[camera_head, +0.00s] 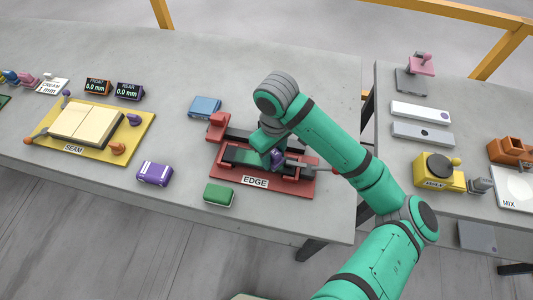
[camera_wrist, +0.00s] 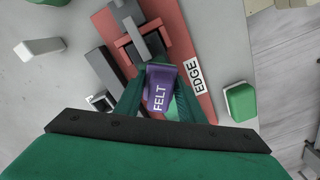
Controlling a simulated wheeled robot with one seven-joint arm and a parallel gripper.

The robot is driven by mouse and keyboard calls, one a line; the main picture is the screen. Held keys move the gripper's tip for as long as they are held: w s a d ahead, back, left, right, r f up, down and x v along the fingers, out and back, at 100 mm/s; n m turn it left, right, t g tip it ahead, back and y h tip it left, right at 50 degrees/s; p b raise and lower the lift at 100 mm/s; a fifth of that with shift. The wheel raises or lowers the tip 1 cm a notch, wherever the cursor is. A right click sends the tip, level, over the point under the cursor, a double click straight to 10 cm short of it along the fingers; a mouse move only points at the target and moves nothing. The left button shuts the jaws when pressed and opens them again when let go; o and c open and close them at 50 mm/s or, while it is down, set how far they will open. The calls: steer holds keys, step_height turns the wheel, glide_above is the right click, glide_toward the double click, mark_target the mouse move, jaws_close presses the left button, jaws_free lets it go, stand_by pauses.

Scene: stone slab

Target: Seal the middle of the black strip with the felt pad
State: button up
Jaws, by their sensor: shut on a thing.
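The felt pad is a purple block marked FELT, and it shows between my gripper's fingers in the wrist view (camera_wrist: 161,90). My gripper (camera_head: 272,152) is shut on the felt pad (camera_head: 277,158) and holds it over the red fixture marked EDGE (camera_head: 292,186). In the wrist view the fixture (camera_wrist: 178,38) lies beyond and beneath the pad. Dark bars lie along the fixture; the black strip seems to be among them, but my gripper and the pad hide much of its middle. I cannot tell whether the pad touches it.
A green block (camera_head: 219,195), a purple block (camera_head: 154,174) and a blue block (camera_head: 204,107) lie around the fixture. A yellow board marked SEAM (camera_head: 140,127) lies at the left. A gap separates this slab from the right-hand table, which holds a yellow device (camera_head: 437,171).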

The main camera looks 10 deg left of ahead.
mark_target(246, 157)
steer(key=shift+d, duration=0.25)
steer(key=shift+w+a, duration=0.1)
steer(key=shift+a, duration=1.35)
steer(key=shift+a+r, duration=0.1)
steer(key=shift+a, duration=1.4)
steer(key=shift+a+f, duration=0.2)
steer(key=shift+a, duration=1.25)
steer(key=shift+a, duration=0.1)
steer(key=shift+r, duration=3.05)
